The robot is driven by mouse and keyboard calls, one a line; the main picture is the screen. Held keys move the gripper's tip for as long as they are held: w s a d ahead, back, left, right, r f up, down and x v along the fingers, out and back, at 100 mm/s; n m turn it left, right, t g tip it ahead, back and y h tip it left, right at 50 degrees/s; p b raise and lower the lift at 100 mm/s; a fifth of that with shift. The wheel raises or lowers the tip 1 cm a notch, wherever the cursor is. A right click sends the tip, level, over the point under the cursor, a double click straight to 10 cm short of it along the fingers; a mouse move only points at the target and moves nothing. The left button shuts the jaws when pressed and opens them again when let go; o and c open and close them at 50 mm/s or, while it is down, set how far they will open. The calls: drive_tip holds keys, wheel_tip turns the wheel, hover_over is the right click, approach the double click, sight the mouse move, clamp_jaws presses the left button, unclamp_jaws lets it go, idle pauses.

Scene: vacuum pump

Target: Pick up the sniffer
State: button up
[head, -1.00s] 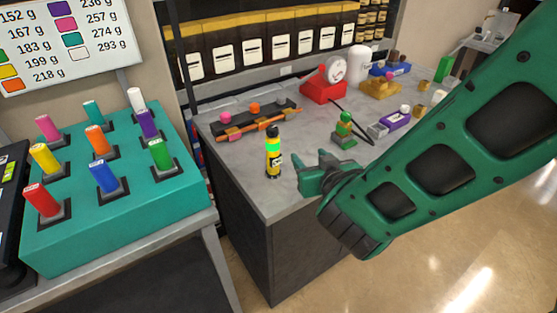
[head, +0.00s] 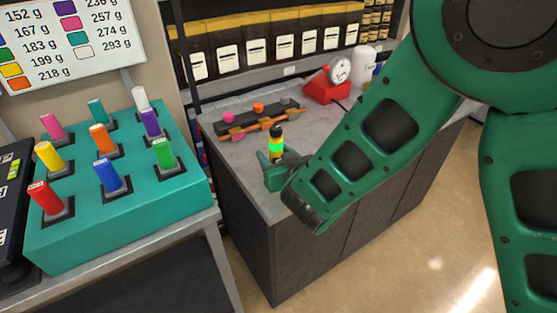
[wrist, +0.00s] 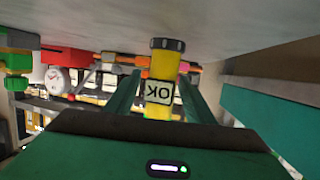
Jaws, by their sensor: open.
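My gripper (wrist: 160,88) is open, with one green finger on each side of the sniffer. I cannot tell whether either finger touches it. In the head view my gripper (head: 272,170) hides the sniffer's lower part.
The grey counter (head: 232,160) carries an orange rail assembly (head: 262,120) behind the sniffer and a red device with a gauge (head: 325,90) farther back. The counter's front edge is close.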

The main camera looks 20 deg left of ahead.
drive_tip(key=shift+x, duration=1.25)
clamp_jaws()
